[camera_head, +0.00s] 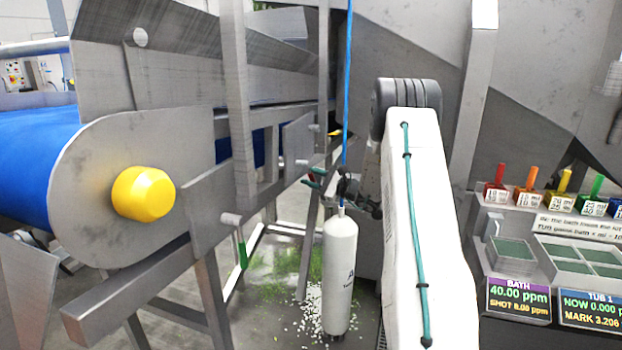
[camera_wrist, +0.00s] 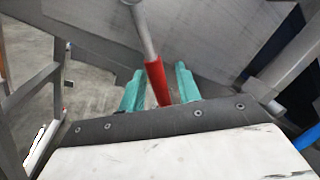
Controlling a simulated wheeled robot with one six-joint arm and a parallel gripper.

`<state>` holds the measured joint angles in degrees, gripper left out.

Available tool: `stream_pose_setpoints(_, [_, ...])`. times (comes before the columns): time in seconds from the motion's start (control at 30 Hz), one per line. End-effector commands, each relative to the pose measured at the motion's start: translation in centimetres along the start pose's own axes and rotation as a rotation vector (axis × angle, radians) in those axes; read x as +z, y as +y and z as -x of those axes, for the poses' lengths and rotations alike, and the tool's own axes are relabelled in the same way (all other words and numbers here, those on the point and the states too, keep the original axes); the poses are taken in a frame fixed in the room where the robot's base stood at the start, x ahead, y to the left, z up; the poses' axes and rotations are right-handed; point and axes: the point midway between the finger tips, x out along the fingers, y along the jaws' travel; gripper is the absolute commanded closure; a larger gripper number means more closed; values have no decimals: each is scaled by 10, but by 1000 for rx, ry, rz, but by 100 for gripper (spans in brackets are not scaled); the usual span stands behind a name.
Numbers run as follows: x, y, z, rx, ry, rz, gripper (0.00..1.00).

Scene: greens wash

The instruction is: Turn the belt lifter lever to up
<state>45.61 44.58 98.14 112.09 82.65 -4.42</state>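A lever with a grey rod and a red grip (camera_wrist: 156,82) shows in the wrist view, its grip pointing down between my gripper's fingers. My gripper (camera_wrist: 160,86) has two teal fingers, one on each side of the red grip. They look apart, with a small gap on the right side; contact on the left is unclear. In the head view my gripper (camera_head: 314,178) is small, beside the grey frame plate, and the red grip cannot be made out there. A green-handled lever (camera_head: 242,250) hangs down from the frame nearer to me. No label shows which lever is the belt lifter.
A blue belt (camera_head: 25,165) with a yellow roller cap (camera_head: 143,193) is at left. A white cylinder (camera_head: 340,270) stands below my gripper, with a blue hose (camera_head: 348,80) above it. Colored dispensers and display panels (camera_head: 518,300) are at right. Grey frame legs stand close to my gripper.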

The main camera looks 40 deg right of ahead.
Motion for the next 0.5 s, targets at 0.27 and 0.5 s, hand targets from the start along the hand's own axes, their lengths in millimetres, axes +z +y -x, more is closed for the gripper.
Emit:
stream_pose_setpoints(0.27, [0,1,6,1,0,-1,67])
stream_pose_setpoints(0.5, [0,0,45,-1,1,-1,67])
